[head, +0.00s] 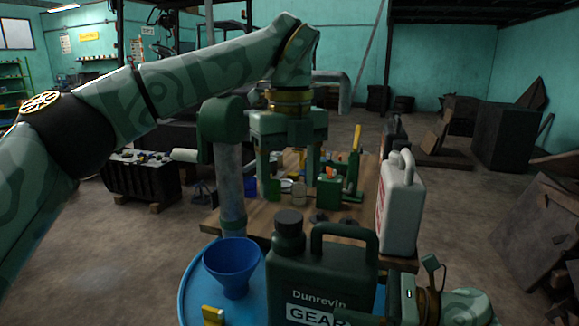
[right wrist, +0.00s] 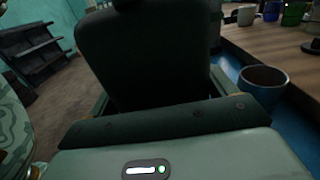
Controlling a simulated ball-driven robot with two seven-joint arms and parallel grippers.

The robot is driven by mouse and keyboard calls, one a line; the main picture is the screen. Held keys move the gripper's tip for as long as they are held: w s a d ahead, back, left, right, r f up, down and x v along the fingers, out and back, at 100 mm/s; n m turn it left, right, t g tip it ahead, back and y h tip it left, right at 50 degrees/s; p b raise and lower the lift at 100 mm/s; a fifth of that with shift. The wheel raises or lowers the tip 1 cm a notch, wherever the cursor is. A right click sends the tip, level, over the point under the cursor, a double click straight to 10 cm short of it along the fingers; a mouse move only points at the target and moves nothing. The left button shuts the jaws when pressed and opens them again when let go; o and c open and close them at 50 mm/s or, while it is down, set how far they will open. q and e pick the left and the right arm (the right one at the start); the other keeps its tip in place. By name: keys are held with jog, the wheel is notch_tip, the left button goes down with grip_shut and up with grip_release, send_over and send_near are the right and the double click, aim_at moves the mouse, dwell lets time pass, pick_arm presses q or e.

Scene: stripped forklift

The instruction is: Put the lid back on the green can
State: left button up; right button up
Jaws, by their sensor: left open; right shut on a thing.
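A dark green can (head: 322,285) with a handle and a "Dunrevin GEAR" label stands at the front of the head view. A dark round lid (head: 289,215) shows on top of its neck; I cannot tell how firmly it sits. My right gripper (head: 408,297) is shut on the can from its right side. In the right wrist view the can (right wrist: 150,50) fills the space between the jaws. My left gripper (head: 289,176) is open, pointing down over the wooden table, beyond the can and apart from it. Small items partly show between its fingers.
A blue funnel (head: 232,262) and a yellow piece (head: 212,314) are on the blue round top (head: 192,290), left of the can. A white jug (head: 402,205) stands close on the right. The wooden table (head: 262,222) holds several small items, including a small green box-like can (head: 328,192).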

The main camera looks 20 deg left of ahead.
aim_at(290, 216)
pick_arm(q)
notch_tip(290, 216, down, 7)
jog(key=shift+r, duration=0.15)
jog(key=c, duration=1)
jog(key=m, duration=0.3)
jog(key=shift+r, duration=0.1)
jog(key=shift+c, duration=0.2)
jog(key=m, duration=0.6)
jog(key=o, duration=1.1)
jog(key=shift+o, duration=0.2)
jog(key=shift+s, duration=0.1)
jog(key=shift+d, duration=0.1)
